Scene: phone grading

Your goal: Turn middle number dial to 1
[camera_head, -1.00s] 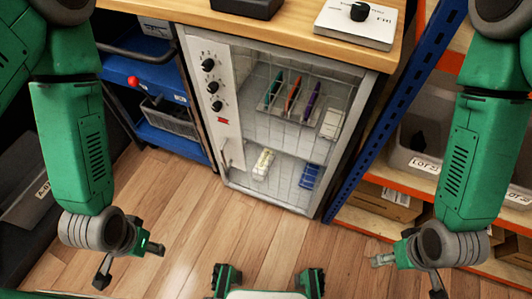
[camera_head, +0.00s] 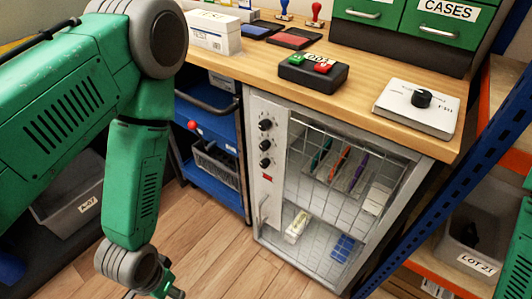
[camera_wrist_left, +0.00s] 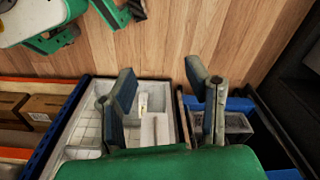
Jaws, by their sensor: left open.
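Three black dials sit in a column on the white panel (camera_head: 265,190) at the left of the glass-fronted cabinet. The middle dial (camera_head: 265,145) has one dial (camera_head: 265,125) above it and another (camera_head: 266,162) below. Its number marks are too small to read. My left gripper (camera_head: 160,292) is at the bottom edge of the head view, left of the cabinet and apart from the dials. The left wrist view shows its fingers (camera_wrist_left: 164,85) spread and empty.
A blue cart (camera_head: 212,170) stands left of the cabinet. The wooden worktop (camera_head: 360,85) above holds a button box (camera_head: 313,72) and a white box with a knob (camera_head: 420,104). Floor in front is clear.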

